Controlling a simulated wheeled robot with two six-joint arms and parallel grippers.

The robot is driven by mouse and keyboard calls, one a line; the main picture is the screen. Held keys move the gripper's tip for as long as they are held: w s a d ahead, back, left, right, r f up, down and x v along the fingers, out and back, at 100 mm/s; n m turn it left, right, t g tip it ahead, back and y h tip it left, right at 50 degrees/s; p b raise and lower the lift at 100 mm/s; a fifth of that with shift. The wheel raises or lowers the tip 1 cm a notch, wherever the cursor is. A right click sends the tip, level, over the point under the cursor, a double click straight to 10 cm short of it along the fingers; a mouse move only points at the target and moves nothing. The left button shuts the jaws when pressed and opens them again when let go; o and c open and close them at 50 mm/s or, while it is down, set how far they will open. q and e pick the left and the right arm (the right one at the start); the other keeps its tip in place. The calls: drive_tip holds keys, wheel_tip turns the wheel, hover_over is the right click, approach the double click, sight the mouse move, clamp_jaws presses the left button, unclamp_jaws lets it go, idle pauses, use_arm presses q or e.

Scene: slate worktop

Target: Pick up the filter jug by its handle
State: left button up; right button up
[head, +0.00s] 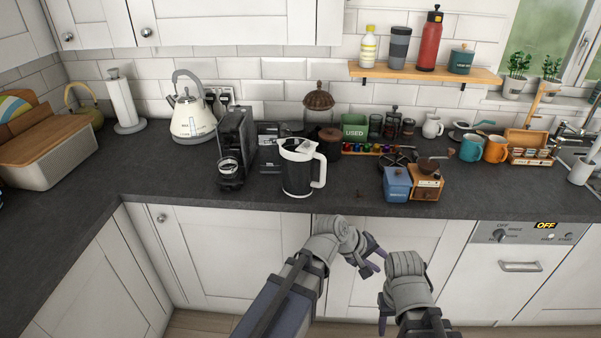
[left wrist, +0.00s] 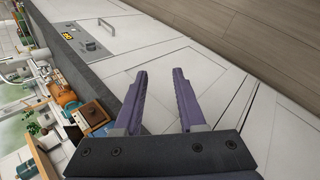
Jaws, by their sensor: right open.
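The filter jug (head: 297,172) stands upright on the slate worktop near its front edge. It has a dark body, a white lid and a white handle (head: 322,170) on its right side. My left gripper (head: 371,258) is below the worktop edge, in front of the cabinets, to the right of the jug and apart from it. In the left wrist view its two purple fingers (left wrist: 158,100) are spread with nothing between them. My right gripper (head: 384,305) is lower and further right, open and empty. The jug does not show in the left wrist view.
A coffee machine (head: 232,145) stands left of the jug. A blue box (head: 397,185) and a wooden grinder (head: 427,185) stand to its right, with a row of coloured capsules (head: 375,148) behind. The worktop directly right of the handle is clear.

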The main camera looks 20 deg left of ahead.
sight(321, 167)
use_arm(q)
drive_tip(key=w+a+r+n+t+h+b, duration=0.2)
drive_tip(key=w+a+r+n+t, duration=0.4)
drive_tip(key=w+n, duration=0.4)
drive_tip(key=w+a+r+n+t+y, duration=0.2)
drive_tip(key=a+n, duration=0.3)
drive_tip(key=w+a+r+n+t+y+b, duration=0.1)
drive_tip(key=w+a+n+t+y, duration=0.1)
drive_tip(key=a+n, duration=0.4)
drive_tip(key=w+a+r+n+t+y, duration=0.2)
drive_tip(key=a+n, duration=0.3)
drive_tip(key=a, duration=0.1)
drive_tip(key=shift+a+r+n+t+b, duration=0.25)
drive_tip(key=shift+r+n+t+b, duration=0.05)
drive_tip(key=shift+r+t+b, duration=0.1)
drive_tip(key=w+d, duration=0.1)
drive_tip(key=w, duration=0.6)
drive_tip(key=shift+w+d+f, duration=0.25)
drive_tip(key=shift+w+f, duration=0.05)
drive_tip(key=shift+w, duration=0.1)
use_arm(e)
wheel_tip(321, 167, down, 5)
drive_tip(key=shift+f, duration=0.15)
use_arm(q)
clamp_jaws()
